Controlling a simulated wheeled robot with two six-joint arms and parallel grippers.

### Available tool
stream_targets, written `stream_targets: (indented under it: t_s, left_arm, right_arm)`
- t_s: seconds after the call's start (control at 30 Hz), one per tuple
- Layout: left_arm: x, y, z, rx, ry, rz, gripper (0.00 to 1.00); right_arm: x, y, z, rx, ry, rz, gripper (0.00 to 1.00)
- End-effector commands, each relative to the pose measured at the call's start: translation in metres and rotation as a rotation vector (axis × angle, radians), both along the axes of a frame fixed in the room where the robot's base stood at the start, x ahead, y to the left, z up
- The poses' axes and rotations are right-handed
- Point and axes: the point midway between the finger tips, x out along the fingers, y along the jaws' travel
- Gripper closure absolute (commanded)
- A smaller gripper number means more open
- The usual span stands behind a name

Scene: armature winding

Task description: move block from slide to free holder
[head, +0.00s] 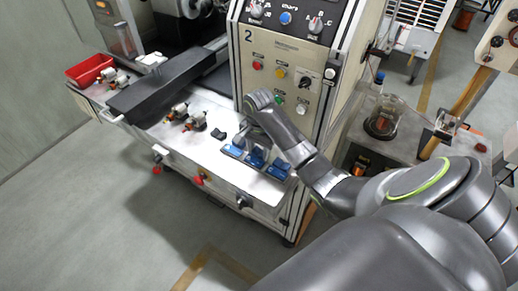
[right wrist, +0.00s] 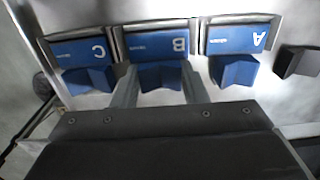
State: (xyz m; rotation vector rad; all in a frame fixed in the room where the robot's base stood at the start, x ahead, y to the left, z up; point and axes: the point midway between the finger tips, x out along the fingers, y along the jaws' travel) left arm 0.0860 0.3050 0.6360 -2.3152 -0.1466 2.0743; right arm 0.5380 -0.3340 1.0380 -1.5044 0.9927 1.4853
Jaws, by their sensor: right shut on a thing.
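Three blue stations lettered C (right wrist: 82,50), B (right wrist: 158,42) and A (right wrist: 240,38) show in the right wrist view. Each has a blue V-notched block in front of its letter plate: one at C (right wrist: 90,80), one at B (right wrist: 160,76) and one at A (right wrist: 234,71). My right gripper (right wrist: 160,86) has one finger on each side of the B block and is shut on it. The block still sits at its plate. In the head view my right gripper (head: 256,141) reaches down over the middle blue station (head: 256,158). My left gripper is not in view.
A small dark piece (head: 218,134) lies beside the blue stations; a dark piece also shows in the right wrist view (right wrist: 298,62). Two orange-and-metal armatures (head: 187,116), a long black cover (head: 168,88) and a red bin (head: 90,70) are further left. A control panel (head: 290,70) rises behind.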

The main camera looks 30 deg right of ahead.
Motion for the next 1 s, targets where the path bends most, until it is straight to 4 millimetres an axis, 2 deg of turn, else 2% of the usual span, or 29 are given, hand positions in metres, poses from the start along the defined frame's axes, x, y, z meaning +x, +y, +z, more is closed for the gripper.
stream_targets:
  t_s: [0.27, 0.3, 0.5, 0.53, 0.7, 1.0]
  left_arm:
    - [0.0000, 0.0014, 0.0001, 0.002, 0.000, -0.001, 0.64]
    - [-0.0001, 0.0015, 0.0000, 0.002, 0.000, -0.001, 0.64]
    - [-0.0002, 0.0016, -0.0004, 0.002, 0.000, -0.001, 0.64]
    - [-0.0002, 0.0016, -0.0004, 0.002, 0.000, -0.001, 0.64]
    - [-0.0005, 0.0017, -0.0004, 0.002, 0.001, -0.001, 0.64]
    - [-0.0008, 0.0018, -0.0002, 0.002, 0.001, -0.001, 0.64]
  right_arm:
    - [-0.0037, 0.0007, -0.0095, 0.004, 0.012, -0.002, 0.87]
    - [-0.0041, 0.0008, -0.0102, 0.004, 0.014, -0.002, 0.91]
    - [-0.0049, 0.0014, -0.0118, 0.007, 0.017, -0.002, 0.91]
    - [-0.0049, 0.0015, -0.0119, 0.007, 0.017, -0.002, 0.59]
    - [-0.0048, 0.0015, -0.0116, 0.007, 0.017, -0.002, 0.37]
    - [-0.0052, 0.0007, -0.0113, 0.004, 0.018, -0.003, 0.35]
